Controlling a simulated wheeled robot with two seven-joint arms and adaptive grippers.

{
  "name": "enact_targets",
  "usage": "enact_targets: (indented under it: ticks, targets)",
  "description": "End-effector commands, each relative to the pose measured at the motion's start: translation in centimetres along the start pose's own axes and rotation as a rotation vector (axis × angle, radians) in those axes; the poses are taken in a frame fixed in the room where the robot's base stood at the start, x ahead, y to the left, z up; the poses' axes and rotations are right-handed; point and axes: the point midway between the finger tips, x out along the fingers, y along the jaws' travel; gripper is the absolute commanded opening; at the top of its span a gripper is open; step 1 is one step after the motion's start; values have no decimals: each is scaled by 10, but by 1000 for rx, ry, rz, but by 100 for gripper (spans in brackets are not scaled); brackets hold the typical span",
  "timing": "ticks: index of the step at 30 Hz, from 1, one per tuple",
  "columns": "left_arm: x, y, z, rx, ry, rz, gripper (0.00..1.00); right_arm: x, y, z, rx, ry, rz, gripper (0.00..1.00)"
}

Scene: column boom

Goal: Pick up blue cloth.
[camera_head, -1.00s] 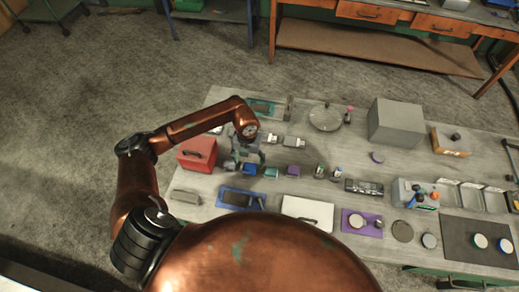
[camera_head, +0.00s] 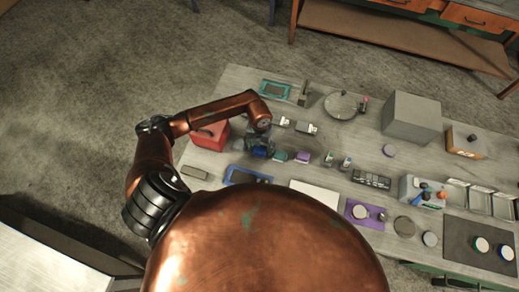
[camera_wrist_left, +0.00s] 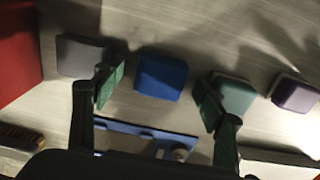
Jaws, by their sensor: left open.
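The blue cloth (camera_wrist_left: 161,76) is a small folded block on the table, in the middle of the left wrist view. In the head view the blue cloth (camera_head: 262,152) shows partly beneath my left gripper (camera_head: 258,143). My left gripper (camera_wrist_left: 158,92) is open and empty, with one fingertip to each side of the blue cloth. I cannot tell how high the fingertips are above the table. My right gripper is in neither view.
A grey block (camera_wrist_left: 80,55) lies left of the blue cloth; a green one (camera_wrist_left: 235,98) and a purple one (camera_wrist_left: 295,93) lie right. A red box (camera_head: 211,134) stands at left. A blue-framed tray (camera_wrist_left: 130,127) lies nearer. The table (camera_head: 237,82) is crowded.

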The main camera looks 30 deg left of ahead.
Motion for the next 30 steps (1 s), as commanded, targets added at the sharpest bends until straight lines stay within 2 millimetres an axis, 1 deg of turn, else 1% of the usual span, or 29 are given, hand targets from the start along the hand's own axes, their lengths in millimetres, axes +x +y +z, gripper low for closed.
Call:
enact_targets:
  ticks: [4, 23, 30]
  targets:
    - [0, 0, 0, 0, -1, 0, 64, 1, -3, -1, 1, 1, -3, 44]
    - [-1, 0, 0, 0, 0, 0, 21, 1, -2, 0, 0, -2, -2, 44]
    - [-1, 0, 0, 1, -1, 0, 20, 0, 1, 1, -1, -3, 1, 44]
